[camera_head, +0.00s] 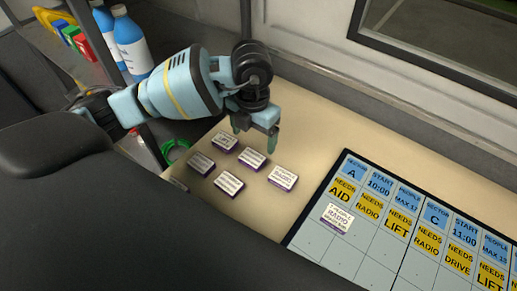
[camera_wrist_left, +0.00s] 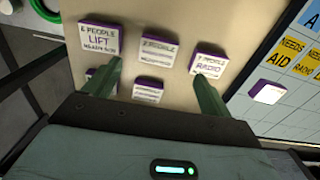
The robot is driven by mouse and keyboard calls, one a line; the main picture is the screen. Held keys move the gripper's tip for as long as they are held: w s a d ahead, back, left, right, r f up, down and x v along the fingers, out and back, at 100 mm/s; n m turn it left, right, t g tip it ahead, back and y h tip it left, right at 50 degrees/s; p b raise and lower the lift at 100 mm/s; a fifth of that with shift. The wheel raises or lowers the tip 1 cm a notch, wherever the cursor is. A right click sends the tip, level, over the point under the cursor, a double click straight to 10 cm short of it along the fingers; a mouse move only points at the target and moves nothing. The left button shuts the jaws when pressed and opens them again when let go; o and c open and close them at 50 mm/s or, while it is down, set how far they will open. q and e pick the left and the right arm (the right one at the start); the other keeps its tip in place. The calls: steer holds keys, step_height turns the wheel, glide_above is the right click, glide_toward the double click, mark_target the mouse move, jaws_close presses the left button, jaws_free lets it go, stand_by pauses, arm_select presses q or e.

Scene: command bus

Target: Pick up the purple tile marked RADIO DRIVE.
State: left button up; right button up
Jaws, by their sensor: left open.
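Several purple-edged tiles with white labels lie on the beige table. In the left wrist view, one reads LIFT (camera_wrist_left: 98,39), a middle tile (camera_wrist_left: 160,48) has small text I cannot read, and a right tile reads RADIO (camera_wrist_left: 208,63). Its lower line is too small to read, so I cannot tell which tile is RADIO DRIVE. In the head view the right tile (camera_head: 283,177) lies nearest the board. My left gripper (camera_head: 255,137) is open and empty above the tiles, pointing down. In the wrist view its fingers (camera_wrist_left: 158,75) straddle the middle of the group. My right gripper is not in view.
The dark-framed board (camera_head: 372,240) with blue and yellow cells lies at right. A tile marked RADIO (camera_head: 337,219) sits on it. Blue bottles (camera_head: 132,42) stand at the upper left, near a green ring (camera_head: 175,152). A dark seat back (camera_head: 90,225) borders the table.

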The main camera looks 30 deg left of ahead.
mark_target(252, 157)
arm_select(q)
steer(key=shift+s, duration=0.2)
steer(key=shift+s+f, duration=0.1)
steer(key=shift+f, duration=1.6)
step_height(252, 157, down, 4)
steer(key=shift+a+r, duration=0.15)
steer(key=shift+r, duration=0.1)
steer(key=shift+w+f, duration=0.2)
steer(key=shift+f, duration=0.25)
steer(key=c, duration=1.1)
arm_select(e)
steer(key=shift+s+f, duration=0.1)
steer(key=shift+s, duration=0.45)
